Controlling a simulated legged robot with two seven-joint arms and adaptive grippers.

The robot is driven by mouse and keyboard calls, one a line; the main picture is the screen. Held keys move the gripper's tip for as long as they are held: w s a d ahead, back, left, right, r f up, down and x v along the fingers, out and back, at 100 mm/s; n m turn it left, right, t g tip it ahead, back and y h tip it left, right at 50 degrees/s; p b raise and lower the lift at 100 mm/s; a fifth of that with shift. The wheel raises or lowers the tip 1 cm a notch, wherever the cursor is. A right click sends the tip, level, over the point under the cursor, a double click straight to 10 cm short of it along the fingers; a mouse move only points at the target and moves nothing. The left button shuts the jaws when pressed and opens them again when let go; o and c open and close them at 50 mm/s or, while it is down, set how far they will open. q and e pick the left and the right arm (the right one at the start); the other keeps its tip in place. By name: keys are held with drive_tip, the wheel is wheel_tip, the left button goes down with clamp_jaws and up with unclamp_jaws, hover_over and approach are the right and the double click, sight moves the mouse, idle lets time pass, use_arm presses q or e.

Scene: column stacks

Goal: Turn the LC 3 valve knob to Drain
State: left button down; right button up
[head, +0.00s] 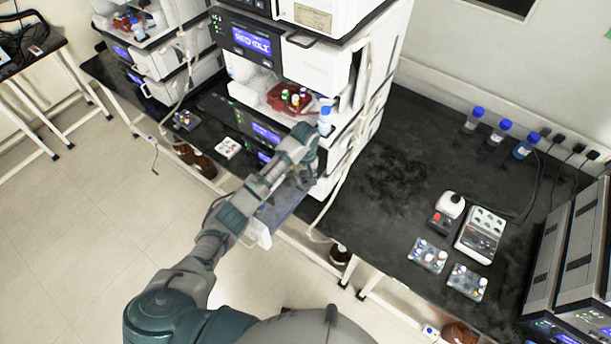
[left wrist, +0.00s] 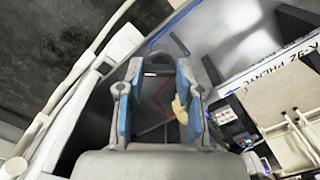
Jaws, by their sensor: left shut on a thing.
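My left gripper (head: 306,148) is at the lower front of the middle instrument stack (head: 302,62). In the left wrist view the gripper (left wrist: 160,80) has its blue-padded fingers spread apart, reaching into a dark recess. A small tan piece (left wrist: 180,108) lies against the right-hand finger pad and looks like part of a valve knob. The gripper is shut on it, though the contact is only partly visible. No LC 3 or Drain marking is readable, and the knob's pointing direction cannot be told. My right gripper is not in view.
A black bench (head: 385,185) on the right carries several blue-capped bottles (head: 499,133) and small devices (head: 480,234). A red tray (head: 287,98) with vials sits in the middle stack. A pale tube hangs by its right side. Open floor (head: 75,210) lies to the left.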

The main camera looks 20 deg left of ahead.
sight(305, 178)
use_arm(q)
drive_tip(key=c, duration=0.8)
unclamp_jaws()
drive_tip(key=shift+o, duration=0.2)
wheel_tip(305, 178, up, 12)
drive_tip(key=shift+w, duration=0.1)
drive_tip(key=shift+f, duration=0.1)
